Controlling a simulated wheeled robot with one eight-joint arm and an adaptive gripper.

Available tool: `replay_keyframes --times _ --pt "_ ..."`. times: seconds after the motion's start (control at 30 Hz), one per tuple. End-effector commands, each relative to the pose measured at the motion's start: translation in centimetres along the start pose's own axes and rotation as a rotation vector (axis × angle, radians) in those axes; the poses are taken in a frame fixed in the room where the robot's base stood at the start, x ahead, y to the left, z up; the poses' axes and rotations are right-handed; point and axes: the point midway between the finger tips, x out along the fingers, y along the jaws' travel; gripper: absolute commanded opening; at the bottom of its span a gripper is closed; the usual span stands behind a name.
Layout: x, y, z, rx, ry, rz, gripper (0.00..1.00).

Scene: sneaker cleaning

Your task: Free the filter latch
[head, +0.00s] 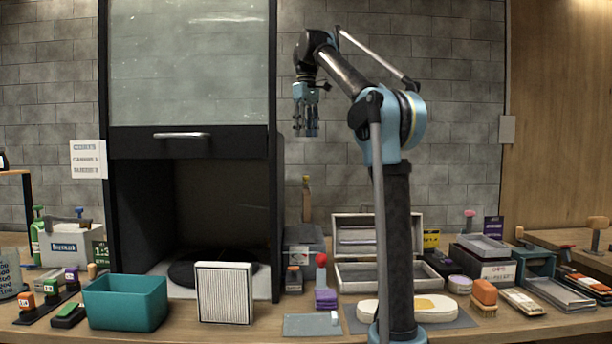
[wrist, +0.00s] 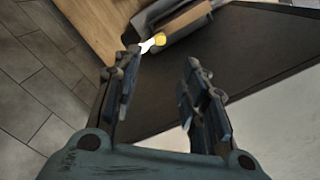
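A white framed filter panel (head: 225,293) with dark pleats stands upright at the front of the bench. I cannot make out a latch on it in the head view. My gripper (head: 307,132) hangs high above the bench, right of the dark cabinet, pointing down and apart from everything. In the wrist view my gripper (wrist: 158,105) has its two fingers spread with nothing between them. Beyond the fingertips, the wrist view shows a small yellow-ended piece with a white part (wrist: 158,41) beside a grey body; I cannot tell whether it is the latch.
The dark cabinet (head: 190,144) has a raised glass front and an open lower bay. A teal bin (head: 125,302) stands left of the filter. An open grey case (head: 378,275), a sneaker sole shape (head: 432,308) and an orange brush (head: 484,292) crowd the right. Air around my gripper is clear.

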Motion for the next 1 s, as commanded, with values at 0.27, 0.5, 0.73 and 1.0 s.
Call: replay_keyframes --times 0.27,0.5,0.73,1.0 --pt "4.0 -0.1 -0.1 -0.002 0.000 0.000 0.39" --pt "7.8 -0.2 -0.1 -0.003 0.000 0.000 0.39" --pt "11.4 -0.2 0.0 -0.002 0.000 0.000 0.39" --pt "14.2 -0.2 -0.1 -0.002 0.000 0.000 0.39"
